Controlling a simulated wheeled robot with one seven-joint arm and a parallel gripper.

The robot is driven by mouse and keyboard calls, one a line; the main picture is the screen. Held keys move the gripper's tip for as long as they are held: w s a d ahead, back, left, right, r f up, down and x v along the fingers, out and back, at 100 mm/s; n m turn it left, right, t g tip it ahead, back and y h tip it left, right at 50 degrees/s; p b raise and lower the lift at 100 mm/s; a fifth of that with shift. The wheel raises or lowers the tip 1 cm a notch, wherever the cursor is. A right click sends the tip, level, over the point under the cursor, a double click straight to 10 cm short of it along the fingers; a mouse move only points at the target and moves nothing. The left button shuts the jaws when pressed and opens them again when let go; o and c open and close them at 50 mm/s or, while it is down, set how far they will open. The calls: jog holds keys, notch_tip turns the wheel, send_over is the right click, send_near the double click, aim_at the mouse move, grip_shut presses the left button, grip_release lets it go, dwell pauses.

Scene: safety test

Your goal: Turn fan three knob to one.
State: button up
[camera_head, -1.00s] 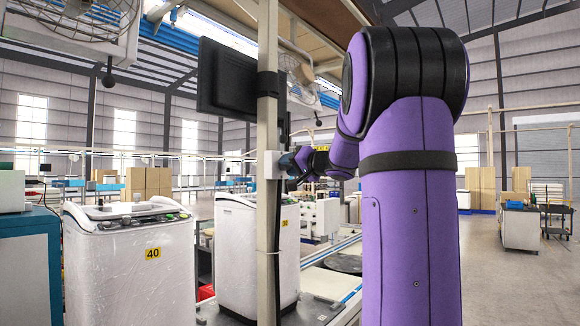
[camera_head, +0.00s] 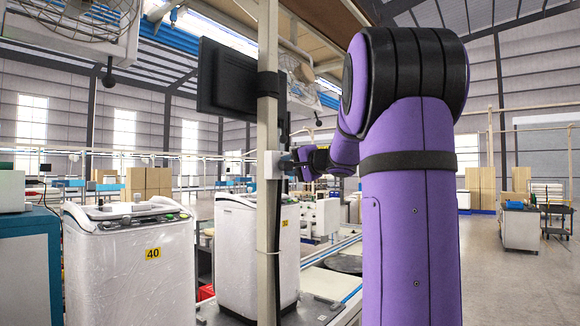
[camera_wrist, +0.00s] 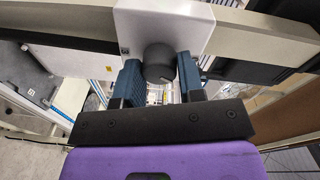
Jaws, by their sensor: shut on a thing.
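A dark grey round knob (camera_wrist: 159,60) sticks out of a white control box (camera_wrist: 190,23) in the wrist view. The box (camera_head: 272,166) is fixed to a pale upright post in the head view. My gripper (camera_wrist: 160,68) has its two blue fingers on either side of the knob, shut on it. In the head view my gripper (camera_head: 287,162) is at the right side of the box, where the knob is hidden. I cannot read any number or setting on the knob. A caged fan (camera_head: 300,78) hangs above, partly behind the post.
The pale post (camera_head: 267,225) stands just left of my gripper, with a black monitor (camera_head: 226,80) mounted on it. White washing machines (camera_head: 132,262) stand below and left. Another fan (camera_head: 75,28) hangs at upper left. Open floor lies at the right.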

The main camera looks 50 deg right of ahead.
jog(key=m, duration=0.5)
jog(key=shift+y, duration=0.3)
jog(key=shift+m, duration=0.4)
jog(key=o, duration=0.9)
jog(key=s, duration=1)
jog(key=shift+s+d+r, duration=0.25)
jog(key=shift+s+r, duration=0.15)
